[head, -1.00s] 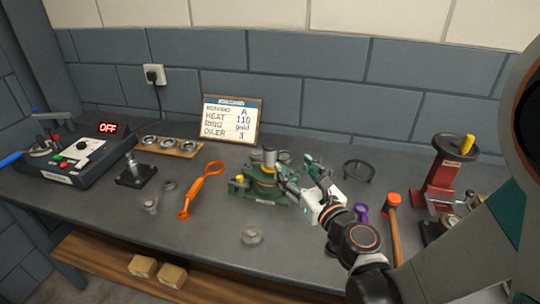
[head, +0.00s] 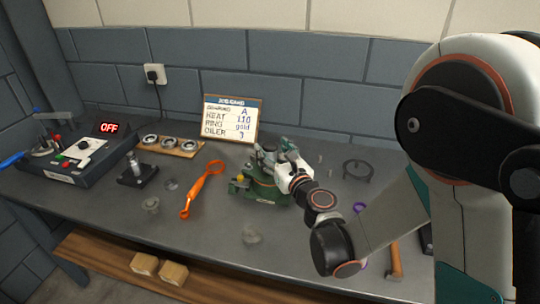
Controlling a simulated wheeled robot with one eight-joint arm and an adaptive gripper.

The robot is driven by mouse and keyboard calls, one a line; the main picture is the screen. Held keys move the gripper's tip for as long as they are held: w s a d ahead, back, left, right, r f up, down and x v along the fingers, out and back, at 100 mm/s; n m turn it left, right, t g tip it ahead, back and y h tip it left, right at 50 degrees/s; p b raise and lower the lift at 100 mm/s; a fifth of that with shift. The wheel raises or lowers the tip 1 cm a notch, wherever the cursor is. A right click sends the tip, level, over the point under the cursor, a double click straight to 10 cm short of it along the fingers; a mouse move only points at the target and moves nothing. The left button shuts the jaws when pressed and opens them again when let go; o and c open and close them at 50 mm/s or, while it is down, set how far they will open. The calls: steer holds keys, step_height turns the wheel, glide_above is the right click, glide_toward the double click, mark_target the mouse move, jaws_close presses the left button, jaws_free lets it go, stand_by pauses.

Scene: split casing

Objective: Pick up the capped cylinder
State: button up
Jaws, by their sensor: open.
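The green fixture (head: 268,193) stands in the middle of the bench, with a small yellow part (head: 240,178) at its left. In the earlier view, a grey upright cylinder with a lighter top stands in this fixture; I take it to be the capped cylinder. My gripper (head: 265,152) is now at the top of the fixture, right where that cylinder stands, and hides most or all of it. The gripper is open. I cannot tell whether its fingers are around the cylinder or touching it.
An orange spanner-like tool (head: 202,188) lies left of the fixture. A control box reading OFF (head: 78,158), a ring tray (head: 170,147) and a job board (head: 231,118) stand behind and left. A black ring stand (head: 358,169) is at right. My arm covers the right side.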

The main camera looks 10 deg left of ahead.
steer(key=shift+x, duration=1.15)
steer(key=c, duration=1.3)
